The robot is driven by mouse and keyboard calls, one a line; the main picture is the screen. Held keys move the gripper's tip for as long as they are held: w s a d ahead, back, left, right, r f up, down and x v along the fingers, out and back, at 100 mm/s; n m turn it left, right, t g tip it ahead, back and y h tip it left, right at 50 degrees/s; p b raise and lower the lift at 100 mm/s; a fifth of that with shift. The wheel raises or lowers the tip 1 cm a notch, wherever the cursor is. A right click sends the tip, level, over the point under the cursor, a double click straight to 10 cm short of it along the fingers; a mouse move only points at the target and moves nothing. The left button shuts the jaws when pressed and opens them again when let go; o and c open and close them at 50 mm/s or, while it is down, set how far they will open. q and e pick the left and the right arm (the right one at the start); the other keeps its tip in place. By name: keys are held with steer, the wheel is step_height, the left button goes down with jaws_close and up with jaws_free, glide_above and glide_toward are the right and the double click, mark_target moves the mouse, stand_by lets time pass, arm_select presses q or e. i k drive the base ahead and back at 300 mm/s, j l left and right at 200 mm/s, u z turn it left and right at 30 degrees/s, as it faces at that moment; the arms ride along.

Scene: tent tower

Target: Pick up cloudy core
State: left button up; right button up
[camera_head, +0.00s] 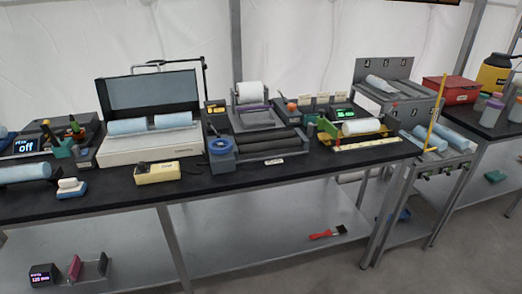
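Several pale cylinders that look like cores are in view, and I cannot tell for sure which is the cloudy one. A whitish core (362,127) lies in a yellow and green cradle (328,134) on the right of the black table. Two light blue cores (126,127) lie end to end on the white case with the open dark lid. Another light blue core (25,172) lies at the left edge. A pale core (381,84) lies in the grey rack (398,68) at the back right. Neither of my grippers shows.
The black table (225,180) holds a dark roller device (262,145), a cream block (157,173) and a small display reading "off" (26,146). A grey cart (425,160) on the right bears pale blue cylinders (457,138). A red box (448,90) stands behind it. Grey floor lies in front at right.

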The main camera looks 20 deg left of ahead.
mark_target(361, 126)
steer(key=i+j, duration=0.45)
steer(key=i+j+z, duration=0.2)
steer(key=z, duration=0.15)
steer(key=i+j+z, duration=0.15)
steer(key=j+z, duration=0.2)
steer(key=i+j+z, duration=0.1)
steer(key=j+z, duration=0.25)
